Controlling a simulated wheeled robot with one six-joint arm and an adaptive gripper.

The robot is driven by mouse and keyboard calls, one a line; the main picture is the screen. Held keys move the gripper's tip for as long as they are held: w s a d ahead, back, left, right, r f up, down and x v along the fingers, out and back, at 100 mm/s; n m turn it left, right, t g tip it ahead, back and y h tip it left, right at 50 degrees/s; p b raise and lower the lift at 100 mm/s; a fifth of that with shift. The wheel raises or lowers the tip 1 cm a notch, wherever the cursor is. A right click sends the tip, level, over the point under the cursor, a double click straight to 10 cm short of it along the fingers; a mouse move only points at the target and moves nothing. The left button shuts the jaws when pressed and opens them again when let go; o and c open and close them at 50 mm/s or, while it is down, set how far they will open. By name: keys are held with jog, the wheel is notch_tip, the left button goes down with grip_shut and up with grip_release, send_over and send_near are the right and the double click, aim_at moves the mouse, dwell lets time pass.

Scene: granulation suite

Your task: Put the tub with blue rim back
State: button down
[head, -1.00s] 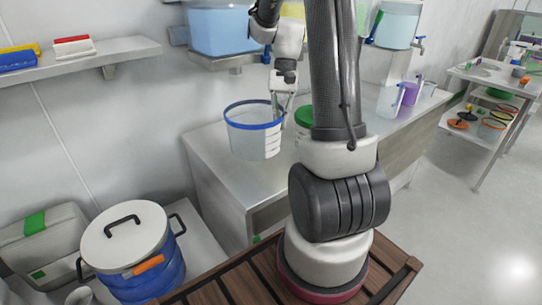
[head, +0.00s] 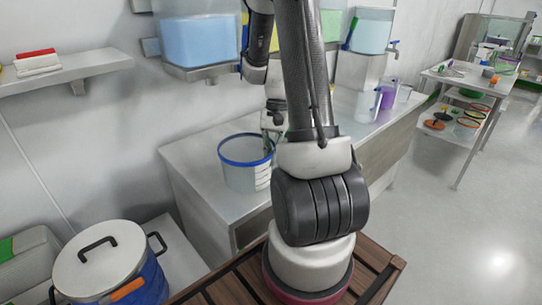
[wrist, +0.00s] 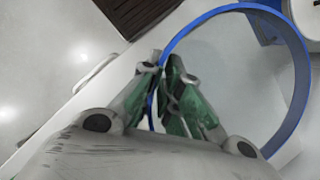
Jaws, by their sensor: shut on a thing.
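The tub with blue rim (head: 240,177) is a clear, whitish tub with white marks on its side, upright near the front edge of the steel bench (head: 190,160). I cannot tell whether its base touches the bench or hangs just above it. My gripper (head: 268,138) is shut on the right side of its rim. In the wrist view my gripper (wrist: 163,72) pinches the tub's wall, and the blue rim (wrist: 302,75) curves away to the right. The tub looks empty there. My arm hides part of the bench behind it.
A jug of purple liquid (head: 387,97) stands farther right. A blue pot with a white lid (head: 100,262) sits at lower left. A wall shelf (head: 70,70) is at upper left. Floor at right is clear.

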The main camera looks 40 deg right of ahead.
jog(key=shift+f, duration=0.1)
jog(key=c, duration=1.6)
grip_release()
jog(key=shift+c, duration=0.2)
jog(key=v, duration=1.2)
jog(key=s+a+r+n+t+h, duration=0.3)
jog(key=s+a+r+n+t, duration=0.3)
jog(key=s+a+r+n, duration=0.4)
jog(key=shift+s+a+r+t+h, duration=0.3)
jog(key=shift+s+a+r+t, duration=0.1)
jog(key=shift+s+a, duration=1.15)
